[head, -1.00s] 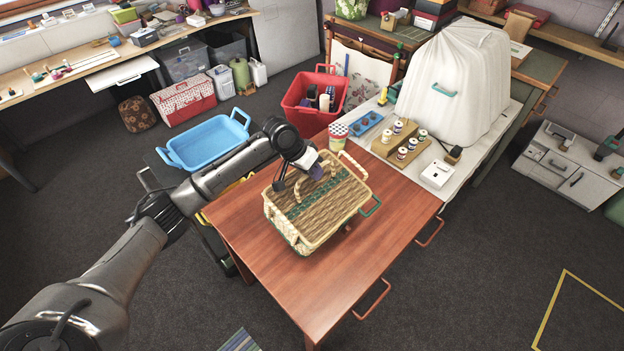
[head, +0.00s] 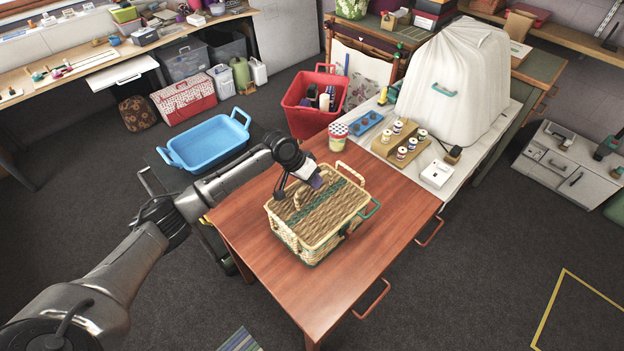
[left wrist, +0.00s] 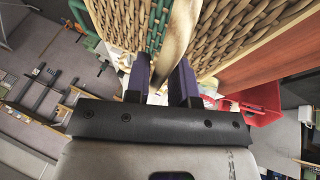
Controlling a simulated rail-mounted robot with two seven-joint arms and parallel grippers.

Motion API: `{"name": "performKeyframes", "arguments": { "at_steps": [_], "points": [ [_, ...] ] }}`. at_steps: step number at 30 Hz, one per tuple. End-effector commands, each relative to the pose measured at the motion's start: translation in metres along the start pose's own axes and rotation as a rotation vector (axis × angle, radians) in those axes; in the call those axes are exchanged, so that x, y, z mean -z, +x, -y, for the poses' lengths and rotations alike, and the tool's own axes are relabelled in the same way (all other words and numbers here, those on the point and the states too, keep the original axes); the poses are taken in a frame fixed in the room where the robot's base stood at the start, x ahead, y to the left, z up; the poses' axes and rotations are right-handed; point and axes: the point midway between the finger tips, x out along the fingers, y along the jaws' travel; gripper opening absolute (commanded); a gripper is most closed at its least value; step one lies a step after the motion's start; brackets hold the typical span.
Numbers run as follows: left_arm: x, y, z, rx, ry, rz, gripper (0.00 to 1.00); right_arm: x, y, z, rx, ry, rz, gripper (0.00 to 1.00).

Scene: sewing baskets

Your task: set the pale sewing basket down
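The pale sewing basket (head: 303,244), woven straw with a green stripe across its lid, is over the wooden table (head: 325,288), with its base on or very near the top; I cannot tell if a thin gap is left. My left gripper (head: 314,181) reaches over the lid from the left. In the left wrist view its two purple fingers (left wrist: 160,82) stand on either side of the pale handle (left wrist: 174,45) and appear closed on it. The weave and green stripe of the basket (left wrist: 222,35) lie just beyond. My right gripper is not in view.
A white table (head: 463,178) behind holds spools on a rack (head: 404,143), a white box and a covered bulky thing (head: 455,80). A patterned cup (head: 338,136) stands near the basket. A red bin (head: 310,118) and blue tub (head: 205,144) flank the back. The table's front is clear.

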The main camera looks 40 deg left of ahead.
Motion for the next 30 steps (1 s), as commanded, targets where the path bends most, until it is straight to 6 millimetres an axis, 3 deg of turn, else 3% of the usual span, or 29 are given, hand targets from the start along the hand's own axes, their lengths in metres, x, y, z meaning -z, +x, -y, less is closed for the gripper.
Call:
{"name": "performKeyframes", "arguments": {
  "at_steps": [5,14,17,30],
  "points": [
    [0.000,-0.001,0.000,0.000,0.000,-0.001,0.39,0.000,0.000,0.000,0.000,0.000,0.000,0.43],
    [0.001,-0.005,0.000,0.000,0.000,-0.002,0.39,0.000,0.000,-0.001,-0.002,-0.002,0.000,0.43],
    [0.001,-0.015,0.001,0.001,0.000,-0.004,0.39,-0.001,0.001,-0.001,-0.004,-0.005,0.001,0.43],
    [0.001,-0.092,0.000,0.001,0.001,-0.002,0.39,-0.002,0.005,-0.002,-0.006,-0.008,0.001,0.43]
  ]
}}
